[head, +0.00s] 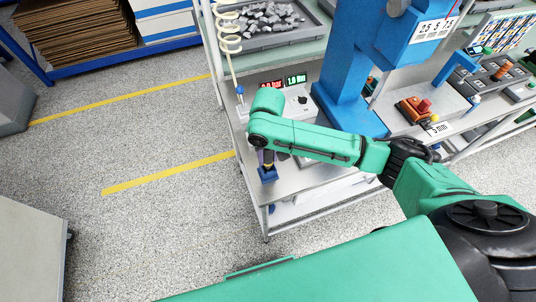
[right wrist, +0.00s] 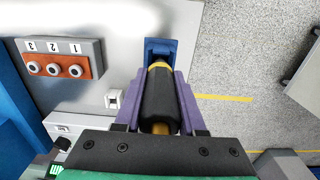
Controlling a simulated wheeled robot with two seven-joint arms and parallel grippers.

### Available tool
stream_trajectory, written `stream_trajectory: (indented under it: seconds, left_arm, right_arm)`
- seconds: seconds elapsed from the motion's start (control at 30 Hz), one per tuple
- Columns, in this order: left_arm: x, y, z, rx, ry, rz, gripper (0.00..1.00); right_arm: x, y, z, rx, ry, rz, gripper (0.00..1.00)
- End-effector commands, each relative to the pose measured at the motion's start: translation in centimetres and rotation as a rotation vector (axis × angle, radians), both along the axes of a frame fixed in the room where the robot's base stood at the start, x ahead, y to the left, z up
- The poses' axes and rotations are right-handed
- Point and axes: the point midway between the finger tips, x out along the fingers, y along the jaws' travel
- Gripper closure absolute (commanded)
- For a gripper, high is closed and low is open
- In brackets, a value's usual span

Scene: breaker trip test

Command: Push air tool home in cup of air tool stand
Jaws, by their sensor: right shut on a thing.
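The air tool (right wrist: 158,98) has a black body with a yellow band near its far end, and brass shows at its near end. My right gripper (right wrist: 158,92) is shut on it, with a purple finger along each side. The air tool stand (right wrist: 161,46) is a blue block right at the tool's far end. In the head view the stand (head: 268,174) sits at the bench's left front corner, and my right gripper (head: 267,157) is just above it, pointing down. The cup's inside is hidden, so I cannot tell how deep the tool sits. My left gripper is not in view.
A box with red and green displays (head: 284,84) stands behind my right forearm, near a coiled cream hose (head: 228,32). A blue press column (head: 345,85) rises to the right. A block with three numbered ports (right wrist: 62,62) lies beside the stand.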

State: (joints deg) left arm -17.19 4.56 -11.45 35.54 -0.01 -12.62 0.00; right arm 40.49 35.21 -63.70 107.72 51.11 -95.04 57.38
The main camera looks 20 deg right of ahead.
Motion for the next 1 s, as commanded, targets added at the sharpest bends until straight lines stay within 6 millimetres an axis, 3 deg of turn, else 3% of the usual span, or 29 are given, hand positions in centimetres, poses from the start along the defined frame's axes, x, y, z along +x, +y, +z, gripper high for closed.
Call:
stream_trajectory:
  seconds: [0.57,0.6,0.7,1.0]
  left_arm:
    - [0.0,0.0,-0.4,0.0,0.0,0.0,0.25]
    - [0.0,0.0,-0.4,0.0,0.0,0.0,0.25]
    - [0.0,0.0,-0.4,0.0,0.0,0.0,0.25]
    - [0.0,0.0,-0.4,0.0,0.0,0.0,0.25]
  right_arm:
    - [0.0,0.0,-1.5,-0.001,0.0,-0.001,1.0]
    - [0.0,0.0,-1.5,-0.001,0.0,-0.001,0.57]
    - [0.0,0.0,-1.4,-0.001,-0.001,-0.001,0.26]
    - [0.0,0.0,-1.4,-0.001,0.0,-0.001,0.26]
